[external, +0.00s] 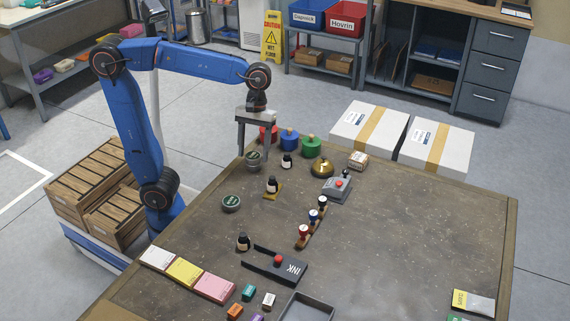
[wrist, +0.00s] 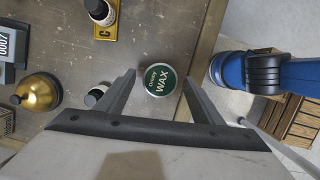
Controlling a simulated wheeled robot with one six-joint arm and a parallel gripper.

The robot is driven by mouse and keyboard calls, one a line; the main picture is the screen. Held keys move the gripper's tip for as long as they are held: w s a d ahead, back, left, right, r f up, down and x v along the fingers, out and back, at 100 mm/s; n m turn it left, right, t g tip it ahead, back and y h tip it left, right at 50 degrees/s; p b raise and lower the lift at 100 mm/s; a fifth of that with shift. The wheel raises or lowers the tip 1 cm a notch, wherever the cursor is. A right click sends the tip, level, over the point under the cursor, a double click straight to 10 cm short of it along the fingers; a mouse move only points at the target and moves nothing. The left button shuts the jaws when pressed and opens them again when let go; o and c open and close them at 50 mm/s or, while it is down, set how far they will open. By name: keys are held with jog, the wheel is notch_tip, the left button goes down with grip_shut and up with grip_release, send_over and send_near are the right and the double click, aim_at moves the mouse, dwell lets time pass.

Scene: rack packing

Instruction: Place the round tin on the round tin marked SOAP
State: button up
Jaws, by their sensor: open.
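A round tin (wrist: 159,79) with a dark green lid reading WAX sits near the table edge in the wrist view. In the external view it is the far tin (external: 253,160). My gripper (external: 256,145) is above it, open and empty; in the wrist view the fingertips (wrist: 159,76) appear on either side of the tin, with gaps. A second round tin (external: 231,203) with a dark green lid lies nearer the camera in the external view. Its label is too small to read, and it is outside the wrist view. No SOAP marking is legible.
A small dark bottle (external: 287,161) and a brass bell (external: 321,167) stand right of the far tin. Another bottle (external: 272,185) on a yellow stand is near the second tin. Red, blue and green (external: 311,146) containers stand behind.

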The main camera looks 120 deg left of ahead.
jog(key=v, duration=1.1)
jog(key=shift+r, duration=0.3)
jog(key=s+d+f+m+t+y, duration=0.1)
jog(key=s+d+f+m+t, duration=0.1)
jog(key=s+d+f+m, duration=0.5)
jog(key=s+d+f+m+t+y, duration=0.2)
jog(key=s+d+f+m, duration=0.5)
jog(key=f+m, duration=0.5)
jog(key=s+f, duration=0.1)
jog(key=s, duration=0.1)
jog(key=shift+s, duration=0.3)
